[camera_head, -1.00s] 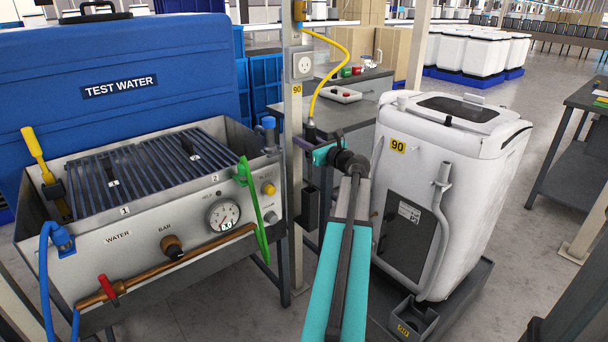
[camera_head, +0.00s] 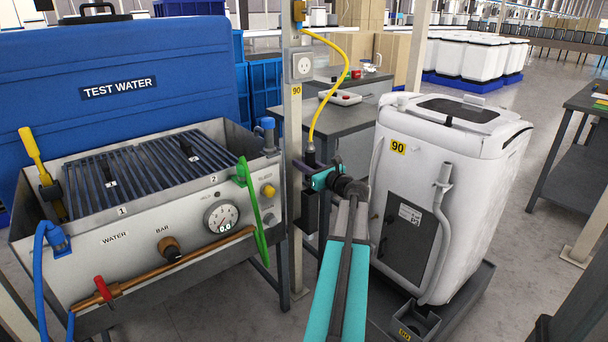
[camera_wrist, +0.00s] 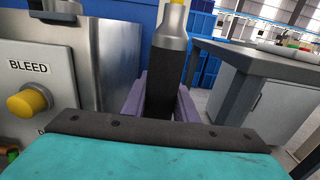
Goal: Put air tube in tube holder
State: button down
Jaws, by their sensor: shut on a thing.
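The air tube is a yellow hose (camera_head: 344,75) that hangs from the top of the grey post and ends in a grey and black nozzle. The nozzle (camera_wrist: 168,70) stands about upright between the purple fingers of my gripper (camera_wrist: 158,108), which is shut on its black part. In the head view my gripper (camera_head: 310,168) is beside the post. The tube holder seems to be the black box (camera_head: 310,215) on the post, directly below my gripper. The nozzle's lower end is hidden, so I cannot tell whether it is inside the holder.
A metal test tank (camera_head: 140,235) with a gauge, knobs and a green handle stands left of the post. A white wrapped machine (camera_head: 455,190) stands on a dark tray at the right. A grey bench (camera_head: 345,122) is behind my gripper.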

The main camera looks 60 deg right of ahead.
jog(key=shift+f+b, duration=0.4)
jog(key=shift+f, duration=1.75)
jog(key=c, duration=1.4)
grip_release()
jog(key=shift+r, duration=0.2)
jog(key=p+v, duration=0.2)
jog(key=v, duration=1)
jog(key=shift+s, duration=0.1)
